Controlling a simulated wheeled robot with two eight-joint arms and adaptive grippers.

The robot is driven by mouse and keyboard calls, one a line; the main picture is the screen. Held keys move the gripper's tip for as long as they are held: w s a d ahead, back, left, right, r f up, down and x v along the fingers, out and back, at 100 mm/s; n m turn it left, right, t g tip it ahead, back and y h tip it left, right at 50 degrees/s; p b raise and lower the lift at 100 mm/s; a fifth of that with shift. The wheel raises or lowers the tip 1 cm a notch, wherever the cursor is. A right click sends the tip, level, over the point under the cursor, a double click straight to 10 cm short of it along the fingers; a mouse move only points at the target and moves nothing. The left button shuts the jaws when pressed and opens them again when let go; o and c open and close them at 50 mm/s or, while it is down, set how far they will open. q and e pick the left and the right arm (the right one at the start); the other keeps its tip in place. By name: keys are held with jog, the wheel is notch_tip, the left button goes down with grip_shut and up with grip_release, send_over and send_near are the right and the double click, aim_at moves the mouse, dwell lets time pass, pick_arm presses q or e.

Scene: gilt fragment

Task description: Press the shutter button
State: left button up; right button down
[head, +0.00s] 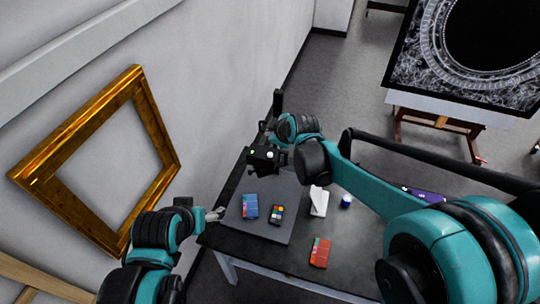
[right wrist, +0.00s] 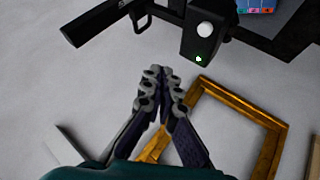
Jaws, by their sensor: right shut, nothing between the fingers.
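A black camera-like box (head: 262,158) is held on a dark stand over the back of the table. In the right wrist view the box (right wrist: 203,45) carries a round white button (right wrist: 205,30) and a small green light. My right gripper (right wrist: 163,73) is shut and empty, its fingertips below and left of the button in that view and not visibly touching it. In the head view, its wrist hangs beside the box and the fingertips are hard to make out. My left gripper (head: 216,214) is at the table's left edge; its jaw state is unclear.
The dark table (head: 275,262) bears a grey board (head: 238,230) with a blue box (head: 250,206) and a colour chart (head: 275,214). A red box (head: 320,252), white card (head: 319,201) and blue jar (head: 346,201) lie nearby. A gilt frame (head: 72,128) is at left.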

aim_at(271, 156)
notch_tip(271, 156, down, 7)
jog(key=b, duration=0.5)
jog(key=shift+f, duration=0.2)
dwell(1.0)
jog(key=shift+f+b, duration=0.4)
jog(key=shift+b, duration=0.1)
jog(key=shift+f+b, duration=0.4)
dwell(0.4)
jog(key=shift+r, duration=0.1)
jog(key=shift+r+p, duration=0.55)
jog(key=shift+r, duration=0.2)
